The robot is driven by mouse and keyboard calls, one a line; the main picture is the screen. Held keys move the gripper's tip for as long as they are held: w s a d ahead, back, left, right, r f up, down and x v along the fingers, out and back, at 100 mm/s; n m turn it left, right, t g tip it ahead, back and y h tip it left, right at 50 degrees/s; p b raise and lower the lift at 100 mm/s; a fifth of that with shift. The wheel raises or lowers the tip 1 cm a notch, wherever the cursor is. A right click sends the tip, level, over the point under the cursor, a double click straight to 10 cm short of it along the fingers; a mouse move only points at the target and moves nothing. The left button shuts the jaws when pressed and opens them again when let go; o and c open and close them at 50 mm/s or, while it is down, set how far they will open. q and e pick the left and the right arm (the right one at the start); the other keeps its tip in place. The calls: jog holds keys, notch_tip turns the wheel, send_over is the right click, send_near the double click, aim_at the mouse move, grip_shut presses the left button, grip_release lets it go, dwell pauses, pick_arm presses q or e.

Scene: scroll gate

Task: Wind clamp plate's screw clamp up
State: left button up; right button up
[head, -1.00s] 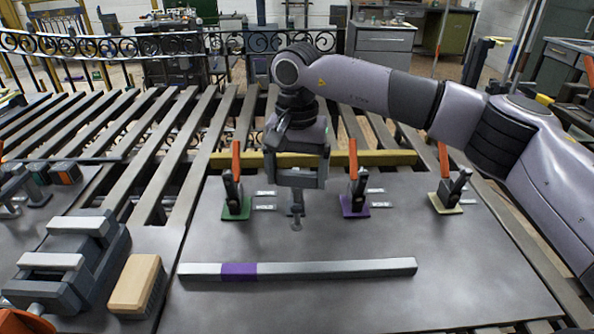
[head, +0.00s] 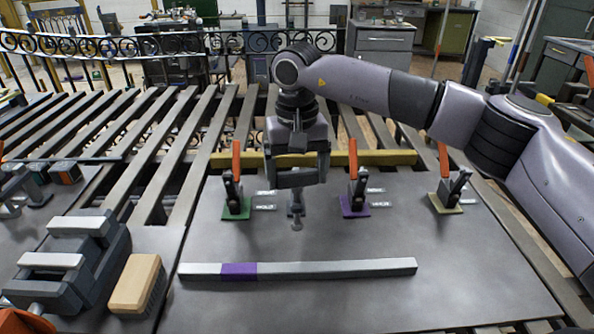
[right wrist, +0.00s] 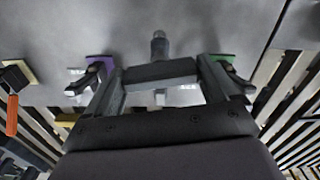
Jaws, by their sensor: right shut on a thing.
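My right gripper (head: 297,182) is above the middle of the grey steel plate (head: 400,235), pointing down. It is shut on the head of the screw clamp (head: 297,208), whose grey stem and small round end show below the fingers. The right wrist view shows both fingers with a dark crossbar (right wrist: 160,73) between them, and the clamp's round stem (right wrist: 159,45) beyond it. The rest of the screw is hidden by the gripper, and I cannot tell whether its end touches the plate. My left gripper is out of view.
Toggle clamps with orange handles stand on green (head: 237,207), purple (head: 354,206) and yellow (head: 446,203) bases around the gripper. A grey bar with a purple band (head: 330,268) lies in front. A vise (head: 70,265) and wooden brush (head: 137,283) are at left.

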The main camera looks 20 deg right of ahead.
aim_at(297, 172)
jog(key=shift+s+f, duration=0.1)
jog(key=shift+f, duration=0.1)
jog(key=o, duration=0.8)
jog(key=shift+r+b, duration=0.45)
jog(key=shift+r, duration=3.15)
